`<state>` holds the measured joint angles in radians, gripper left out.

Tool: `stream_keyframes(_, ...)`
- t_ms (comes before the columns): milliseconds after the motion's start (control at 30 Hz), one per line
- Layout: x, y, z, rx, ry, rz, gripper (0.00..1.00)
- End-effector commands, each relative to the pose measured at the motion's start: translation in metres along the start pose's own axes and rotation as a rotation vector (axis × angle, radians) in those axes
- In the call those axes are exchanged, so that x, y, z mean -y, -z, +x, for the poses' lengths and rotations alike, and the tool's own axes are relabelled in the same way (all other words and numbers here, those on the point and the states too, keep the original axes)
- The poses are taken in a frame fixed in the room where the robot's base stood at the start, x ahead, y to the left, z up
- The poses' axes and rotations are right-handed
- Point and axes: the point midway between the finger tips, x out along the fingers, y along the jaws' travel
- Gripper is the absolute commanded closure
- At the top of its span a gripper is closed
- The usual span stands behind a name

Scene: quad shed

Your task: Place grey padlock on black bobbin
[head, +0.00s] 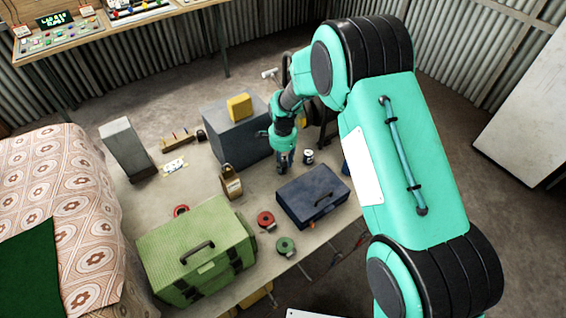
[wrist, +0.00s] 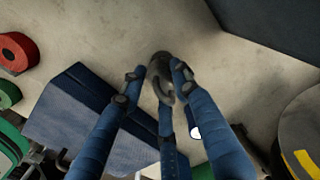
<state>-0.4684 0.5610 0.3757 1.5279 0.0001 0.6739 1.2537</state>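My gripper (head: 284,168) is low over the table, beside the blue toolbox. In the wrist view its three blue fingers (wrist: 160,82) reach around a small dark grey piece with a curved loop, which looks like the grey padlock (wrist: 160,65). A small gap shows beside the left fingertip, so the fingers look open around it; contact on the other side is unclear. In the head view the padlock is hidden. I cannot identify the black bobbin for sure; a small black round thing (head: 201,135) lies at the back left of the table.
A blue toolbox (head: 312,195), a grey box (head: 235,134) with a yellow block, and a small pale-topped can (head: 308,157) crowd the gripper. Red (head: 265,221) and green (head: 286,247) bobbins lie in front. A green case (head: 195,245) fills the front left; a brown container (head: 231,182) stands mid-table.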

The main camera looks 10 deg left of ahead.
Motion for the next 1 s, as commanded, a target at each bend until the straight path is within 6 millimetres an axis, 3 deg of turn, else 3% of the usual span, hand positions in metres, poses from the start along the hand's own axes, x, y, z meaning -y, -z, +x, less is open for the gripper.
stream_keyframes(367, 0.000, 0.000, -0.001, 0.000, 0.000, 0.000, 0.57)
stream_keyframes(567, 0.001, 0.000, -0.012, -0.001, 0.003, 0.000, 0.57)
stream_keyframes(1000, 0.001, 0.000, -0.076, -0.001, 0.004, 0.000, 0.57)
